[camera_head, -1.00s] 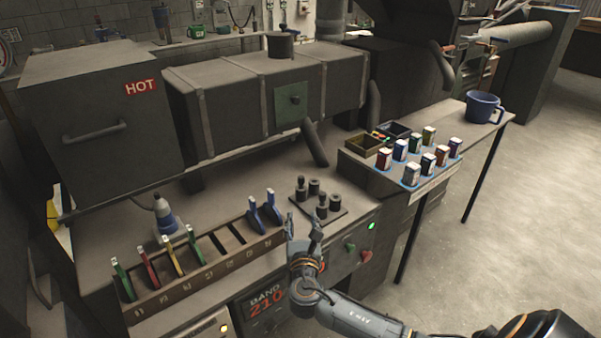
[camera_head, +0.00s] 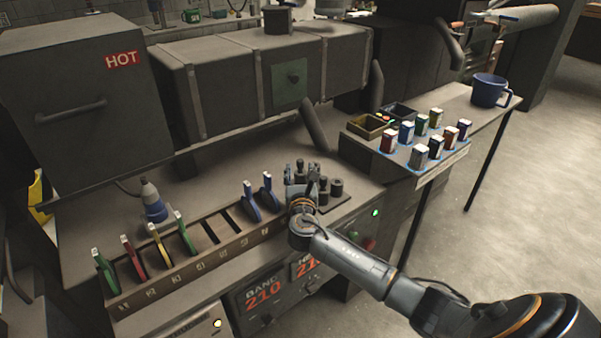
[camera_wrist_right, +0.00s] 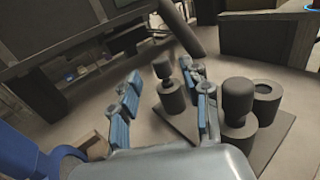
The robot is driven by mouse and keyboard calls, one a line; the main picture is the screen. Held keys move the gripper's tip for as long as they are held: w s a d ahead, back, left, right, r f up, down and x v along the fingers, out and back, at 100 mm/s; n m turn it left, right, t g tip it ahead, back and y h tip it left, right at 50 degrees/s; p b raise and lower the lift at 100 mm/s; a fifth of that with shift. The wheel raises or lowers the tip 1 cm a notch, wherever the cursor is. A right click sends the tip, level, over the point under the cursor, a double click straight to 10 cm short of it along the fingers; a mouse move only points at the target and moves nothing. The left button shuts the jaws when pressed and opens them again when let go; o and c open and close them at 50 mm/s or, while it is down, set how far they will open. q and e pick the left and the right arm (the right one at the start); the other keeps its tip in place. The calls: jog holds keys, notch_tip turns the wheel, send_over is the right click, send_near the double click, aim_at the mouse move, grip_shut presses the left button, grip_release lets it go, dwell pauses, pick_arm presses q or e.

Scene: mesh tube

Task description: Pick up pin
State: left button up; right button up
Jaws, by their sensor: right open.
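A dark square plate (camera_wrist_right: 180,122) carries several dark cylindrical holders. Dark pins with thick round heads stand upright in some of them: one pin (camera_wrist_right: 162,66) shows between my fingers in the right wrist view, and another pin (camera_wrist_right: 237,97) stands to the right. An open-topped holder (camera_wrist_right: 266,98) looks empty. In the head view the plate (camera_head: 340,202) is partly hidden by my right gripper (camera_head: 301,172), which is over its left side. In the right wrist view my right gripper (camera_wrist_right: 168,88) is open, with blue-padded fingers and nothing held. My left gripper is not seen.
A slotted wooden rack (camera_head: 197,262) with coloured-handled tools runs left of my gripper. A dark furnace pipe (camera_head: 315,125) comes down behind the plate. A raised stand with small coloured boxes (camera_head: 417,156) and a blue mug (camera_head: 489,91) are to the right.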

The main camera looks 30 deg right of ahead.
aim_at(300, 167)
jog(key=b+x, duration=0.2)
jog(key=x, duration=0.1)
jog(key=shift+w+d+f+b, duration=0.2)
jog(key=shift+f+b, duration=0.15)
jog(key=shift+f, duration=0.05)
jog(key=shift+w+d+r, duration=0.1)
jog(key=shift+w+d, duration=0.15)
jog(key=shift+w, duration=0.15)
jog(key=shift+r, duration=0.1)
jog(key=shift+c, duration=0.7)
grip_shut()
